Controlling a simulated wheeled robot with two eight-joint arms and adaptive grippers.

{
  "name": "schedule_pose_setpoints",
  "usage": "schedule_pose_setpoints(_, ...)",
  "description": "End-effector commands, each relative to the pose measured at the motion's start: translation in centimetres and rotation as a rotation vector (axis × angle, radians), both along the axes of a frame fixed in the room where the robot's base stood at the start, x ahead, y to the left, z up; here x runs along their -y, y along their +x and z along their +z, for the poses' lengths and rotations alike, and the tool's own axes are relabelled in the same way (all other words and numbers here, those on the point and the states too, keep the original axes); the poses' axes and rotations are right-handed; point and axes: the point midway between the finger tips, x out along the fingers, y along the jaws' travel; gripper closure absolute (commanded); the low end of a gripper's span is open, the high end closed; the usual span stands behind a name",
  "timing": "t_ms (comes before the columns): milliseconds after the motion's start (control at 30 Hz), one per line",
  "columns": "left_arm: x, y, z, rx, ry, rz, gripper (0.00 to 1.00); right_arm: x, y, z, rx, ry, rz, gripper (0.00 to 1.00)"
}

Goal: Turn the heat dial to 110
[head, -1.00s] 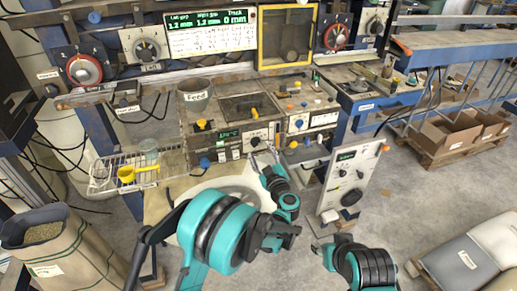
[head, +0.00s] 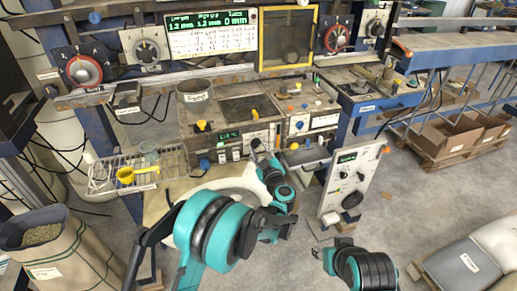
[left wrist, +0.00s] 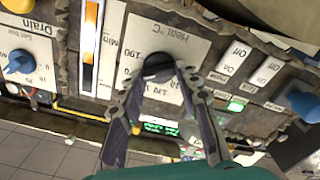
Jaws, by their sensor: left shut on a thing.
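The heat dial (left wrist: 158,67) is a black knob on a white plate marked "Heat °C" in the left wrist view. Its pointer is not clearly readable. My left gripper (left wrist: 155,72) has its fingers on both sides of the knob, shut on it. In the head view the left gripper (head: 259,148) reaches the front of the machine and hides the dial. A green display (head: 229,135) sits left of it; its digits are too small to read surely. My right gripper (head: 326,250) is low in the head view, away from the machine; its jaw state is unclear.
The blue drain knob (left wrist: 19,62) lies left of the heat plate, white switches (left wrist: 241,51) right. In the head view a tilted control panel (head: 350,182) stands right of my left gripper. A wire rack with a yellow cup (head: 126,175) is at left.

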Motion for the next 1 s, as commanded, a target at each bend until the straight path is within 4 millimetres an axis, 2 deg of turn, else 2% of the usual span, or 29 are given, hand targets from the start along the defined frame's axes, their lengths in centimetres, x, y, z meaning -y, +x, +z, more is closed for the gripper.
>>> schedule_pose_setpoints(367,-0.1,0.0,-0.1,0.049,-0.148,0.001,0.96,0.0,0.0,-0.3,0.000,0.000,0.000,0.60)
schedule_pose_setpoints(1000,-0.2,0.0,-0.3,0.232,-0.712,0.001,0.96,0.0,0.0,-1.3,0.000,0.000,0.000,0.60)
